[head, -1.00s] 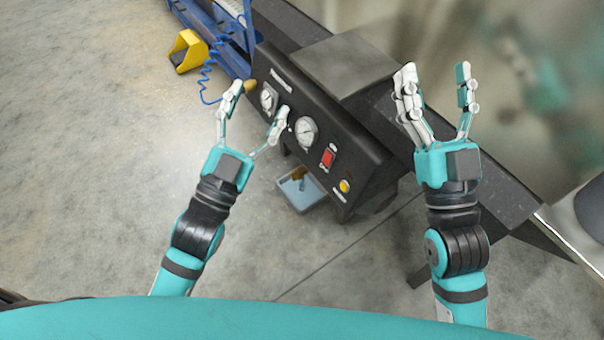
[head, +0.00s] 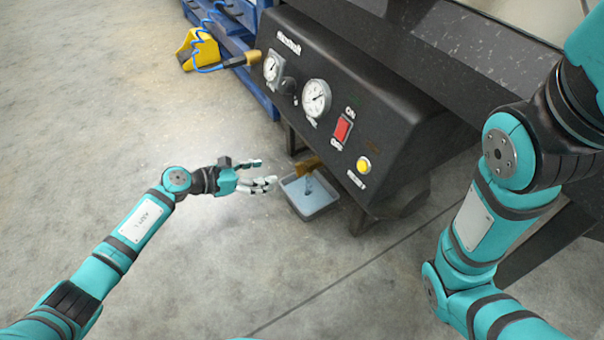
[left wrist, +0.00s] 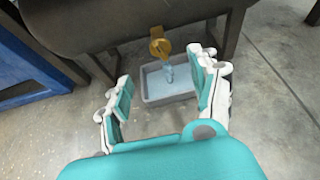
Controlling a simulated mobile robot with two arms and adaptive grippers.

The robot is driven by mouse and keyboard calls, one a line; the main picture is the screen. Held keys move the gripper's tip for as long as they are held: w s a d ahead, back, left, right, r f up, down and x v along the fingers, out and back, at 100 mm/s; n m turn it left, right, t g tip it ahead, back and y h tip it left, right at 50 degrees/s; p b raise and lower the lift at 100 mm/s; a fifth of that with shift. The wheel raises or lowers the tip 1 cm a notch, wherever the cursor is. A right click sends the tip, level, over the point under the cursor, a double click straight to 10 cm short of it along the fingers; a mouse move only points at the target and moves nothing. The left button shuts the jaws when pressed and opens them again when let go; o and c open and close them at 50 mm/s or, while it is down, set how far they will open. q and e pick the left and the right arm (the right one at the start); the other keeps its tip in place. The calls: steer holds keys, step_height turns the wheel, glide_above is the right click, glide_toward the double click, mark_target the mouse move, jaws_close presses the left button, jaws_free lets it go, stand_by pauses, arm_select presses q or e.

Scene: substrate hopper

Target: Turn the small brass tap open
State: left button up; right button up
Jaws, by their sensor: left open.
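The small brass tap (head: 307,164) sits low under the front of the black machine (head: 330,110), above a grey tray. It also shows in the left wrist view (left wrist: 159,46), under the machine's edge and beyond the fingers. My left gripper (head: 268,172) is open and empty, just left of the tap and tray, its fingers pointing toward them. In the left wrist view the open fingers (left wrist: 161,68) stand either side of the tray, with the tap between and past their tips, apart from them. My right gripper is out of view; only its arm shows.
The grey tray (head: 318,209) on the floor holds something pale blue, like water. Gauges, a red switch (head: 343,128) and a yellow button (head: 363,164) are on the machine's front. A yellow pedal (head: 200,50) stands at upper left. Floor at left is clear.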

mark_target(296, 170)
arm_select(q)
steer(key=b+x, duration=0.6)
steer(key=x, duration=0.6)
steer(key=shift+d+f+b, duration=0.15)
steer(key=shift+b, duration=0.2)
steer(key=shift+w+d+f+b, duration=0.15)
steer(key=shift+w+d+b, duration=0.2)
steer(key=shift+w+d, duration=0.15)
steer(key=shift+d, duration=0.1)
steer(key=shift+c, duration=0.3)
steer(key=c, duration=1.2)
steer(key=shift+n+g+h, duration=0.3)
steer(key=shift+n+h, duration=0.1)
steer(key=shift+n, duration=0.1)
steer(key=o, duration=1.3)
steer(key=shift+c, duration=0.2)
